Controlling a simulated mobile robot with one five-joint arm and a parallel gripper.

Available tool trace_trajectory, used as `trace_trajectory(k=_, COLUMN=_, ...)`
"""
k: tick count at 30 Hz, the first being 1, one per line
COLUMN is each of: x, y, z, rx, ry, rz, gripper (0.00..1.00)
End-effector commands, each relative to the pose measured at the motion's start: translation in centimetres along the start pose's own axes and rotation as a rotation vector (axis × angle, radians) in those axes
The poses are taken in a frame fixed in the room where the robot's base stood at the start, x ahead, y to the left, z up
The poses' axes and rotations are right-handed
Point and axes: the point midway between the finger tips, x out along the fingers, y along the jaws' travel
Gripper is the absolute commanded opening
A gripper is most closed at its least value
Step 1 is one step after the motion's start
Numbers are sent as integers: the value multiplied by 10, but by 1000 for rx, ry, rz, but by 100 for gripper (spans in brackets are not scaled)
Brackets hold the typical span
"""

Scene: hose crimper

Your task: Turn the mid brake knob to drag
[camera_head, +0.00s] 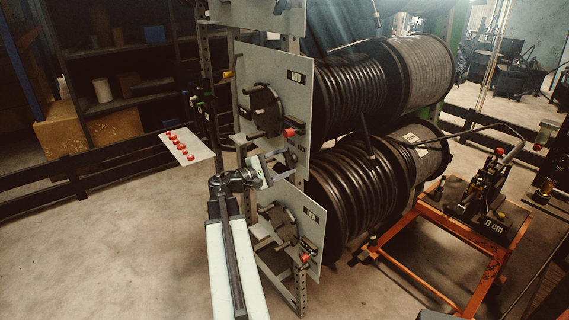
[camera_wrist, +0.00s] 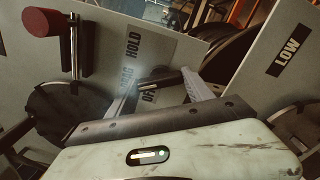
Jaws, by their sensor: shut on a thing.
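The mid brake knob (camera_wrist: 158,82) shows in the wrist view as a small dark bar between the fingers of my gripper (camera_wrist: 163,92), which is shut on it. The plate behind carries the labels HOLD (camera_wrist: 133,43), DRAG (camera_wrist: 127,76) and OFF (camera_wrist: 149,95). DRAG is partly covered. I cannot tell which label the knob points to. In the head view my gripper (camera_head: 273,160) reaches the lower part of the mid panel (camera_head: 247,66), below the red-ended crank handle (camera_head: 290,132). The knob itself is not clear there.
The mid crank's red grip (camera_wrist: 42,22) stands out at the upper left of the wrist view. The LOW panel (camera_wrist: 266,88) is at its right. Black hose reels (camera_head: 350,90) are behind the panels.

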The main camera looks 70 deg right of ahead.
Motion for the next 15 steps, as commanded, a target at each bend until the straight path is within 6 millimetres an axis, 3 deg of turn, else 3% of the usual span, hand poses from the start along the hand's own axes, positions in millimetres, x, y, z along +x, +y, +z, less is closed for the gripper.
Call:
trace_trajectory(k=4, x=-1, y=0, z=-2, rx=2, ry=6, rz=0, gripper=20)
trace_trajectory(k=5, x=-1, y=0, z=-2, rx=2, ry=6, rz=0, gripper=68)
trace_trajectory(k=6, x=-1, y=0, z=-2, rx=2, ry=5, rz=0, gripper=79)
trace_trajectory(k=15, x=-1, y=0, z=-1, rx=1, ry=2, rz=0, gripper=82)
